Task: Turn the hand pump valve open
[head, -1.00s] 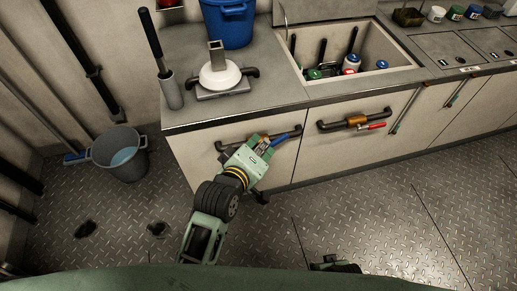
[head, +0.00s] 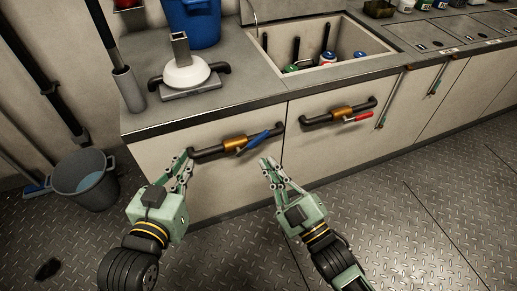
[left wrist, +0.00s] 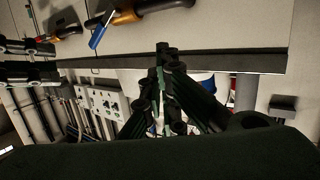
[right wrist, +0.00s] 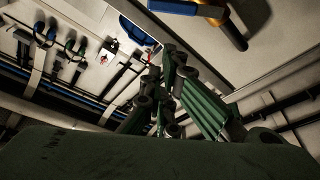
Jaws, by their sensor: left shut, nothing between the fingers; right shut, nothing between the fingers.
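A valve with a brass body (head: 235,144) and a blue lever (head: 254,142) sits on a black pipe on the cabinet front. The lever slants up to the right. A similar valve with a red lever (head: 357,117) is to its right; I cannot tell by label which is the hand pump's. My left gripper (head: 185,161) is shut and empty by the blue valve pipe's left end; contact is unclear. My right gripper (head: 267,163) is shut and empty, below and right of the blue lever. The blue lever shows in the left wrist view (left wrist: 99,32) and right wrist view (right wrist: 172,6).
The counter above holds a white dome-shaped device (head: 187,74), a grey cylinder (head: 128,90) with a black rod and a blue bucket (head: 197,22). A sink (head: 310,45) with several items is to the right. A grey bucket (head: 85,180) stands on the floor at left.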

